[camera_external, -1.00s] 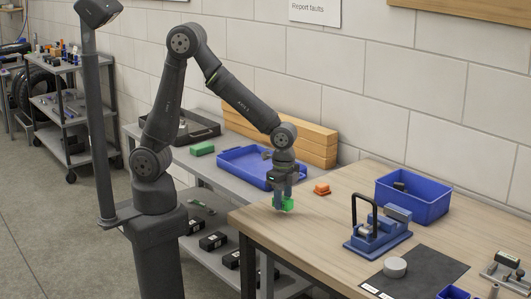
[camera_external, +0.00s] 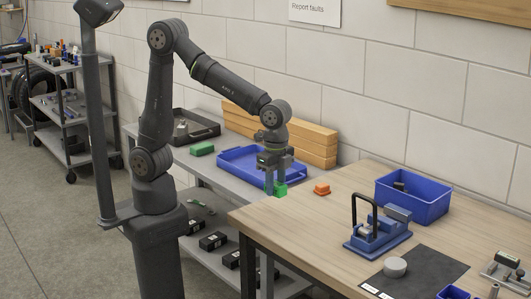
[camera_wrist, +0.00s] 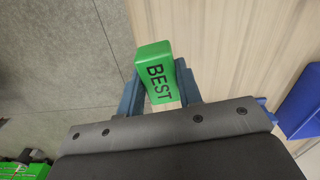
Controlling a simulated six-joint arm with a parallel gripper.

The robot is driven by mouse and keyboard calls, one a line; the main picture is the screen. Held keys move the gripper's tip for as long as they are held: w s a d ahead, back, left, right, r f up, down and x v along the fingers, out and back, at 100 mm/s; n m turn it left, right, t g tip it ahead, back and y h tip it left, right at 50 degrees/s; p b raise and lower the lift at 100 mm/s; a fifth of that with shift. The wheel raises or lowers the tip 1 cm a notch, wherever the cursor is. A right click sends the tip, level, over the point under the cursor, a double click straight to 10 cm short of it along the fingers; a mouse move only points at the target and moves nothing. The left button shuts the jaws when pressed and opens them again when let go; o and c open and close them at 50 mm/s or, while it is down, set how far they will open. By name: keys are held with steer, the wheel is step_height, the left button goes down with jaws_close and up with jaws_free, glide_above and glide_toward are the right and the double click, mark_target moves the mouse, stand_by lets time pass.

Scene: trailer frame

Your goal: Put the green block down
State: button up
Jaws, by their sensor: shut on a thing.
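My gripper (camera_external: 275,188) points down near the back-left corner of the wooden table (camera_external: 330,225). Its blue fingers are shut on a green block (camera_external: 281,189). In the wrist view the green block (camera_wrist: 158,72) is marked "BEST" and sits between the two fingertips, slightly tilted in the picture. Behind it there lie the wood surface on the right and grey floor on the left. The block appears raised near the table edge; the exact gap is hard to tell. A second green block (camera_external: 202,149) lies on the grey bench at the back.
A blue tray (camera_external: 228,162) stands on the grey bench behind my gripper. On the wooden table are an orange block (camera_external: 322,189), a blue bin (camera_external: 440,204), a blue fixture with a black handle (camera_external: 376,239), a dark mat (camera_external: 435,270) and a grey cylinder (camera_external: 395,267). The table's front left is clear.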

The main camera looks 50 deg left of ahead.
steer(key=w+d+m, duration=0.1)
steer(key=w+d, duration=0.6)
steer(key=w, duration=0.3)
glide_above(336, 211)
steer(key=f, duration=0.6)
steer(key=shift+s+f, duration=0.35)
steer(key=shift+s, duration=0.05)
steer(key=shift+w+f, duration=0.35)
steer(key=shift+w, duration=0.1)
steer(key=shift+f, duration=1.95)
steer(key=shift+f, duration=0.15)
steer(key=o, duration=1)
step_height(336, 211, up, 12)
steer(key=shift+a+r, duration=0.1)
steer(key=shift+r, duration=0.1)
